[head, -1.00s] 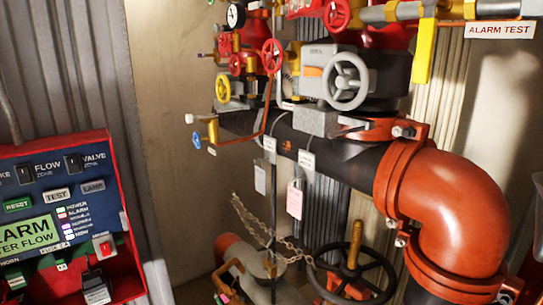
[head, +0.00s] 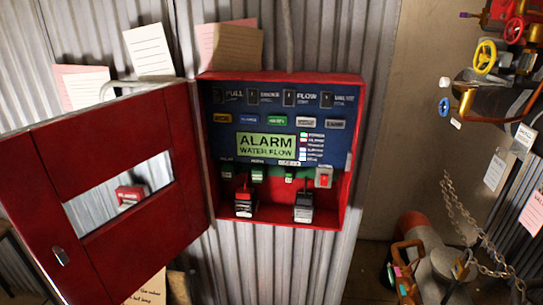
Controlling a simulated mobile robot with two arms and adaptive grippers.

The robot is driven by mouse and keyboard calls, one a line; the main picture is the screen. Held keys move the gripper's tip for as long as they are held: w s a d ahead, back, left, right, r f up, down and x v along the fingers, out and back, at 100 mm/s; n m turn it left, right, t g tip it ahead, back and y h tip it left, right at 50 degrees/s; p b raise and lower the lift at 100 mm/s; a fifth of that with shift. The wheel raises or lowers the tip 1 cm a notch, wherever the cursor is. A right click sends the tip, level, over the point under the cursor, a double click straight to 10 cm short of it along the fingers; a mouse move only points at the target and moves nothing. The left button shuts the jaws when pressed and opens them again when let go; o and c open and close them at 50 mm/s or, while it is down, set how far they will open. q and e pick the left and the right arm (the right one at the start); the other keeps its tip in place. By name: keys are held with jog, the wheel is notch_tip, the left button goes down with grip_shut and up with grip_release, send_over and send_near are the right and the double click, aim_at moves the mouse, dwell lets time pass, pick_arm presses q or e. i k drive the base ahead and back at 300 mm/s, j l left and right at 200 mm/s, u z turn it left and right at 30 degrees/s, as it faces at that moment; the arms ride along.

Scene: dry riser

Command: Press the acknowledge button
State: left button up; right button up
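The red alarm panel (head: 352,190) hangs on the corrugated wall in the middle of the head view, its door (head: 100,160) swung open to the left. The yellow button's lettering is too small to read surely. A green display (head: 267,147) below reads ALARM WATER FLOW. Neither of my grippers is in view.
Two black batteries (head: 304,207) stand in the panel's bottom. A small red switch (head: 323,177) sits at its lower right. Papers (head: 150,48) are on the wall around it. Pipes, valves and a chain (head: 470,225) fill the right side. Nothing blocks the panel face.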

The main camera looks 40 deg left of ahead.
aim_at(218, 117)
jog(key=k+j+u, duration=0.1)
jog(key=u, duration=0.75)
jog(key=k, duration=0.05)
